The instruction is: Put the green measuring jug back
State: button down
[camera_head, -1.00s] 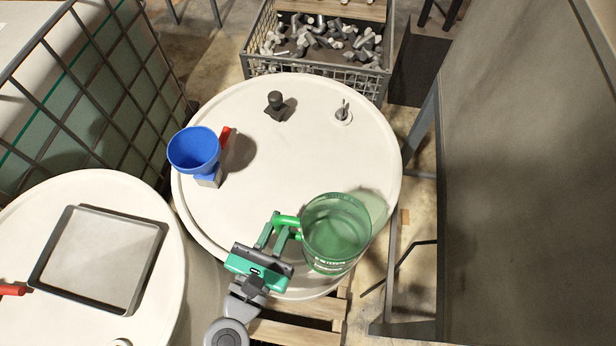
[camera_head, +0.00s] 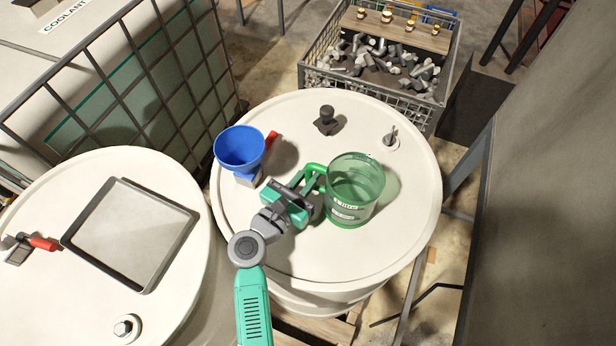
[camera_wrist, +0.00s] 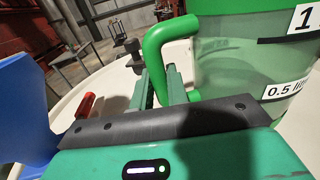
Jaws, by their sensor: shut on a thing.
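The green measuring jug (camera_head: 356,190) is upright over the right-hand part of a white drum top (camera_head: 300,255). It is see-through, with white labels, and its green handle points left. My gripper (camera_head: 314,181) is shut on the jug's handle from the left. In the wrist view, the fingers (camera_wrist: 160,88) meet the handle (camera_wrist: 158,45), and the jug's body (camera_wrist: 250,60) fills the right side. I cannot tell for sure whether the jug's base touches the drum top.
A blue funnel (camera_head: 239,149) with a red-handled tap stands left of my gripper. A black knob (camera_head: 326,120) and a small metal fitting (camera_head: 390,139) are on the drum's far side. Another drum (camera_head: 150,315) bears a shallow tray (camera_head: 187,243). A wire crate (camera_head: 372,85) stands behind.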

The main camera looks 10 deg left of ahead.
jog(key=shift+f, duration=0.35)
jog(key=shift+f, duration=0.2)
jog(key=c, duration=1.4)
grip_release()
jog(key=shift+r, duration=0.1)
jog(key=shift+r, duration=0.25)
jog(key=v, duration=1.2)
jog(key=shift+f+b, duration=0.15)
jog(key=shift+b, duration=0.2)
